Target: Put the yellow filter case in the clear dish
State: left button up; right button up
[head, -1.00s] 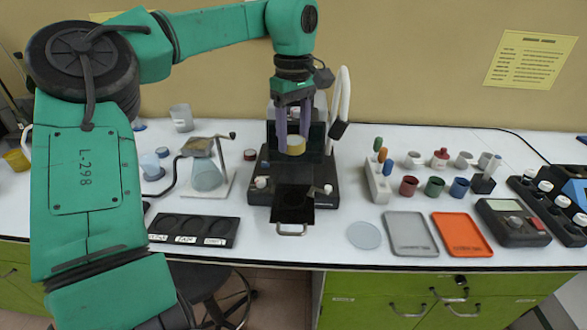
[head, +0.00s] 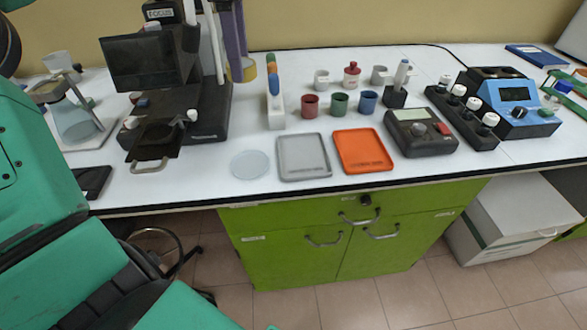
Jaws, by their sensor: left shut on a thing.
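The yellow filter case (head: 248,72) is held between the purple-grey fingers of my left gripper (head: 236,50), which is shut on it. It hangs near the right side of the black microscope-like device, at the top of the view. The fingers hide part of the case, and the gripper's upper part is out of the picture. The clear dish (head: 251,165), a flat round pale disc, lies empty on the white table near the front edge, nearer to me than the case. My right gripper is not in view.
The black device (head: 205,105) stands left of the case. A block with colored-topped tools (head: 275,112) stands just right of it. A grey tray (head: 303,157) and an orange tray (head: 362,151) lie right of the dish. Small red, green and blue cups stand behind the trays.

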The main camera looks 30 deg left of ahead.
pick_arm(q)
jog(key=b, duration=0.2)
send_over(250, 165)
notch_tip(250, 165, down, 9)
notch_tip(250, 165, down, 10)
jog(key=shift+f, duration=0.2)
jog(key=shift+a+f, duration=0.1)
jog(key=shift+f, duration=0.2)
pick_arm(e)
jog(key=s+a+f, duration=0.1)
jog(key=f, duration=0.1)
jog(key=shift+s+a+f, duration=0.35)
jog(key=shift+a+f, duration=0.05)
pick_arm(q)
jog(key=shift+f+b, duration=0.1)
jog(key=shift+b, duration=0.25)
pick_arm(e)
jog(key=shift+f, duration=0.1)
pick_arm(q)
jog(key=o, duration=1.3)
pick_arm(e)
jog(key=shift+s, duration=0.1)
